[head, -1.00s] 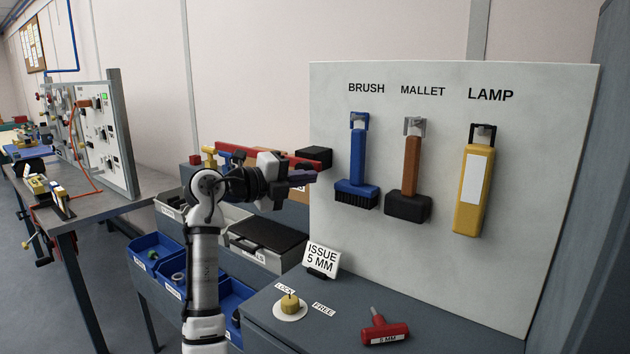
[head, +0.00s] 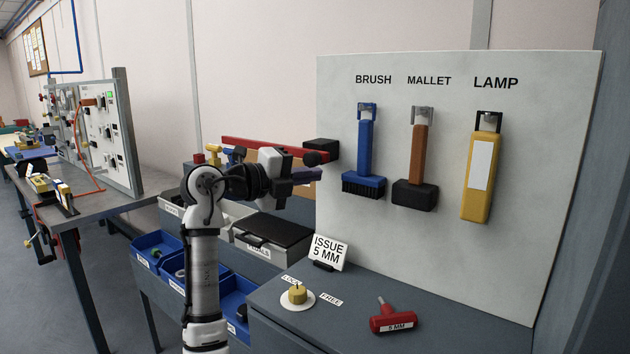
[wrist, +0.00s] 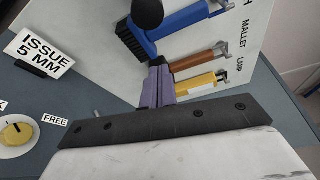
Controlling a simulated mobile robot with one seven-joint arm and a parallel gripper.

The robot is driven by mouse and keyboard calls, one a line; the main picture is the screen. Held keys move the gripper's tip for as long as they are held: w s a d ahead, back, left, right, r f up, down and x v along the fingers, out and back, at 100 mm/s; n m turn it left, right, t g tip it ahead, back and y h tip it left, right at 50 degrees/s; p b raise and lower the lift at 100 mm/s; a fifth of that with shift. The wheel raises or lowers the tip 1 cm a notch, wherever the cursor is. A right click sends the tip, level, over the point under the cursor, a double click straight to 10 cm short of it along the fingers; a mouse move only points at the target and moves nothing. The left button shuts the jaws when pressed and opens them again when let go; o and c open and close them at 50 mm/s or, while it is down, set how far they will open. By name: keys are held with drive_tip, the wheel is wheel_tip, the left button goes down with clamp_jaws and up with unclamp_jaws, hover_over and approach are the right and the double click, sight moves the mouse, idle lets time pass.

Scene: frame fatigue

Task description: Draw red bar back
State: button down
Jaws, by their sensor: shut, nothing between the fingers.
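The red bar (head: 262,145) runs nearly level along the wall behind my arm in the head view, its right end near a black block (head: 321,149). A round black knob (head: 314,158) shows in front of the bar's right end. A black ball (wrist: 147,12) also shows at the top of the wrist view. My gripper (head: 318,174) is shut and empty, pointing right, just below the knob in the picture. In the wrist view its purple fingers (wrist: 158,84) are together, apart from the ball. Part of the bar is hidden behind my wrist.
A tool board (head: 455,260) with brush, mallet and lamp stands to the right. Below are an "ISSUE 5 MM" sign (head: 326,252), a yellow lock knob (head: 297,294) and a red-handled 5 mm tool (head: 391,319). Blue bins (head: 152,262) sit lower left.

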drive_tip(key=shift+b+v, duration=0.4)
drive_tip(key=shift+v, duration=2.25)
